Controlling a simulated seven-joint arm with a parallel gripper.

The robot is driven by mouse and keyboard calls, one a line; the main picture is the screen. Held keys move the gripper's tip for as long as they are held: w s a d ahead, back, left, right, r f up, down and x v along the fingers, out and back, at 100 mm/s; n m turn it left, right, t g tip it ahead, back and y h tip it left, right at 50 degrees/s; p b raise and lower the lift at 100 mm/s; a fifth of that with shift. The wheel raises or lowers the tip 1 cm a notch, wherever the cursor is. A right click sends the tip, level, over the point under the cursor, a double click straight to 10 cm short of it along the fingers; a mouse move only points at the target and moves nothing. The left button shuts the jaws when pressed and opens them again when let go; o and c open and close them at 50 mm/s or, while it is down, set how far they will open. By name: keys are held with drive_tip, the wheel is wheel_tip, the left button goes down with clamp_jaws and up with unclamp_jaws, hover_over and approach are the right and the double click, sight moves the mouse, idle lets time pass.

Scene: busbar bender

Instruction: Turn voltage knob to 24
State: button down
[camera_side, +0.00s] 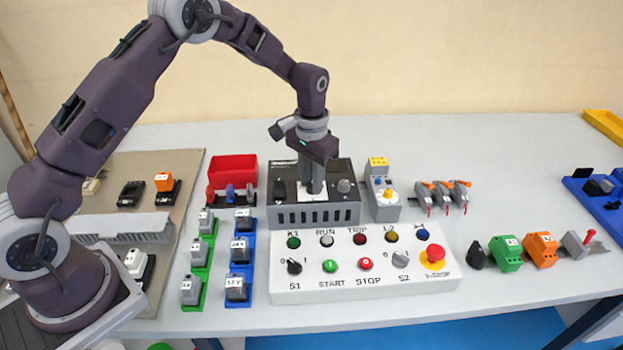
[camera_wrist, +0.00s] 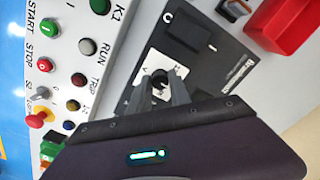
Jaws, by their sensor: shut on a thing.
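A dark power unit (camera_side: 313,215) stands on the bench behind the white control panel. In the wrist view its dark top face (camera_wrist: 215,65) carries a white dial plate (camera_wrist: 140,92) with a small black knob (camera_wrist: 160,82). I take this to be the voltage knob, but its scale is too small to read. My gripper (camera_side: 314,190) points down onto the unit's top. In the wrist view my gripper (camera_wrist: 161,88) has its two fingers closed on either side of the black knob. In the side view the fingers hide most of this knob.
Another knob (camera_side: 344,186) sits right of my gripper on the unit. The white control panel (camera_side: 365,285) with buttons, lamps and a red emergency stop (camera_side: 433,254) lies in front. A red bin (camera_side: 232,171) is at left and a grey device (camera_side: 384,200) at right.

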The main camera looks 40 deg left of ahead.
sight(311, 185)
idle(0.4)
drive_tip(key=c, duration=1.2)
unclamp_jaws()
wheel_tip(311, 185, up, 7)
drive_tip(key=shift+r, duration=0.1)
